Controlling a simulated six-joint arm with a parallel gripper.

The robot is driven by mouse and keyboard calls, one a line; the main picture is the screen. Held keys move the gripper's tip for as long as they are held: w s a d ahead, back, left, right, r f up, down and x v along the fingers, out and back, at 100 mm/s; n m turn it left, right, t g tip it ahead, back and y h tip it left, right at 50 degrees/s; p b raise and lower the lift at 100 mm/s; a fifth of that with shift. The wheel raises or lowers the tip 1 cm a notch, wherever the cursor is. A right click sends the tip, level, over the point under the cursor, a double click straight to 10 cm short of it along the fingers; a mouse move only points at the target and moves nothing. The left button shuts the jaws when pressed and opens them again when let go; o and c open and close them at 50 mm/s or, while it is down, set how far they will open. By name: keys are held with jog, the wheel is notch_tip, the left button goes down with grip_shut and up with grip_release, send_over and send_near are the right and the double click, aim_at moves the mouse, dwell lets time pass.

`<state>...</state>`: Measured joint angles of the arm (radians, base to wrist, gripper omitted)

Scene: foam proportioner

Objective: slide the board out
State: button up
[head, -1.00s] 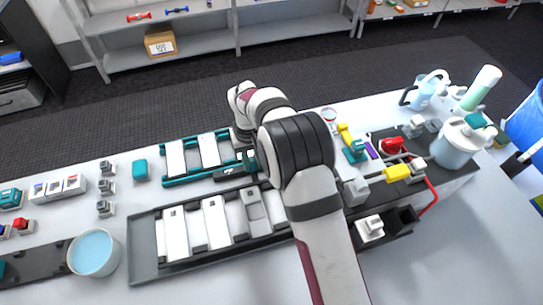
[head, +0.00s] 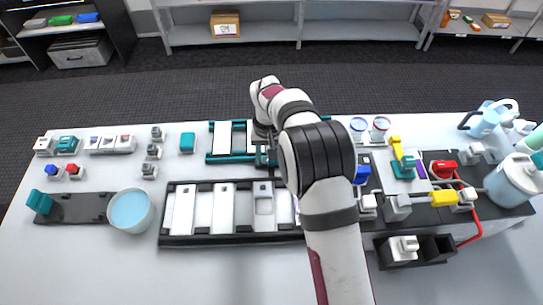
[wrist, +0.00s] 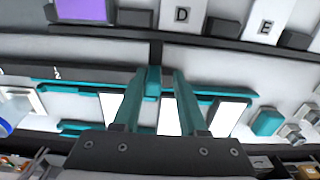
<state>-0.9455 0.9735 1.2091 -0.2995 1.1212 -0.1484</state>
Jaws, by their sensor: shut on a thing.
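A teal frame (head: 232,157) with white panels (head: 221,138) lies flat behind a dark rack. The dark rack (head: 175,240) holds a row of upright-labelled white modules (head: 223,207); letters D and E show on modules in the wrist view (wrist: 182,15). My gripper (wrist: 160,75) has its teal fingers around a small teal tab (wrist: 152,84), over the teal frame. The tab sits between the fingertips; what it joins to is partly hidden. In the head view my arm hides part of the frame and the right end of the rack. I cannot tell which piece is the board.
A blue bowl (head: 130,211) stands left of the rack. Small blocks (head: 187,143) and connectors lie at the back left. A dark unit with a yellow part (head: 444,198), red hose (head: 467,212) and white tank (head: 510,181) crowds the right.

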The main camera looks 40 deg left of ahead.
jog(key=shift+o, duration=1.4)
jog(key=shift+d, duration=0.1)
jog(key=shift+w, duration=0.1)
notch_tip(320, 180, up, 16)
jog(key=shift+d, duration=0.1)
jog(key=d+r+m, duration=0.4)
jog(key=d, duration=0.8)
jog(key=d+r+m, duration=0.3)
jog(key=d, duration=1)
jog(key=s+d+f+m+y, duration=0.1)
jog(key=s+d+f+m, duration=0.1)
jog(key=s+d, duration=0.4)
jog(key=s+d+f+m, duration=0.3)
jog(key=s+d+m, duration=0.2)
jog(key=s, duration=0.6)
jog(key=shift+s+d+f+m+y, duration=0.15)
jog(key=shift+d+f+m+y, duration=0.2)
jog(key=shift+d, duration=0.55)
